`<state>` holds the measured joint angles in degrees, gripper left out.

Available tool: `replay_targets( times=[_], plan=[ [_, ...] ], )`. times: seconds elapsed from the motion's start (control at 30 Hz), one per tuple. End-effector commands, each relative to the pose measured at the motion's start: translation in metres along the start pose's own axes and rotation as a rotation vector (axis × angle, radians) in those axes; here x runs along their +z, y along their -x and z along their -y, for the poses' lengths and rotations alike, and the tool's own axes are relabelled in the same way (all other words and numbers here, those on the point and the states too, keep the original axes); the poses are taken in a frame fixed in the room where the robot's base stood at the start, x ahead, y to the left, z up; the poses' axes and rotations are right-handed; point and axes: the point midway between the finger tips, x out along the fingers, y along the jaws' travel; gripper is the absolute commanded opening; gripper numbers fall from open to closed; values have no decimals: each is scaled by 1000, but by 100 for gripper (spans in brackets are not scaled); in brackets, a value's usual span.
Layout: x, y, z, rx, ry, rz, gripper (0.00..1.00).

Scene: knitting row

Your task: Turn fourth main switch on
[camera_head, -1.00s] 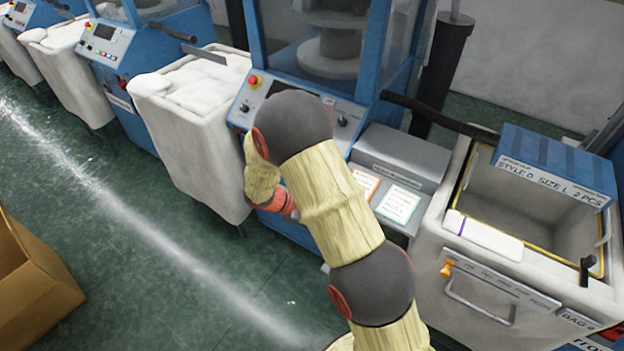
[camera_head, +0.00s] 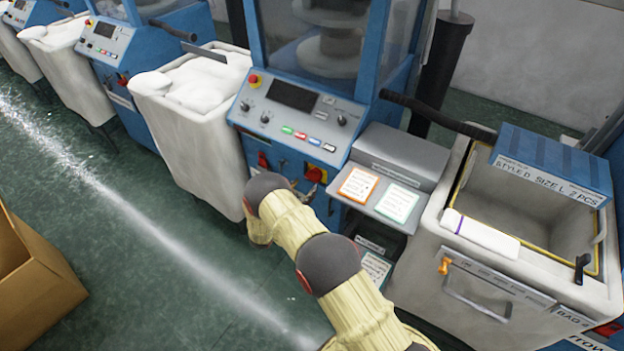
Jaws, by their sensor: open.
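The nearest blue knitting machine has a red rotary switch on a yellow plate (camera_head: 316,175) low on its front, below the control panel (camera_head: 295,112). A second red part (camera_head: 263,160) sits to its left on the same front. The switch handle's exact angle is too small to tell. My arm reaches up from the bottom edge and bends down in front of this machine, below and left of the yellow plate. Small brownish parts beside the switch are unclear.
A white bin of pale fabric (camera_head: 190,90) stands left of the machine. A grey box with two cards (camera_head: 400,160) and an open bin (camera_head: 455,215) stand right. A cardboard box (camera_head: 35,280) lies at lower left. Green floor (camera_head: 150,220) is free between.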

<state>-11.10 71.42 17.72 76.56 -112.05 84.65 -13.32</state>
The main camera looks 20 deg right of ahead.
Motion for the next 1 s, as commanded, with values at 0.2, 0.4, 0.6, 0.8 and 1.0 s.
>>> replay_targets(
  times=[0.2,0.4,0.6,0.8,1.0],
  plan=[
    [-1,-36,2,-6,-2,0,58],
    [-1,-58,2,-5,-2,-2,58],
    [0,-64,2,-3,-2,-1,58],
    [0,-64,2,-4,-2,-2,56],
    [0,-64,2,-4,-2,-2,45]
  ],
)
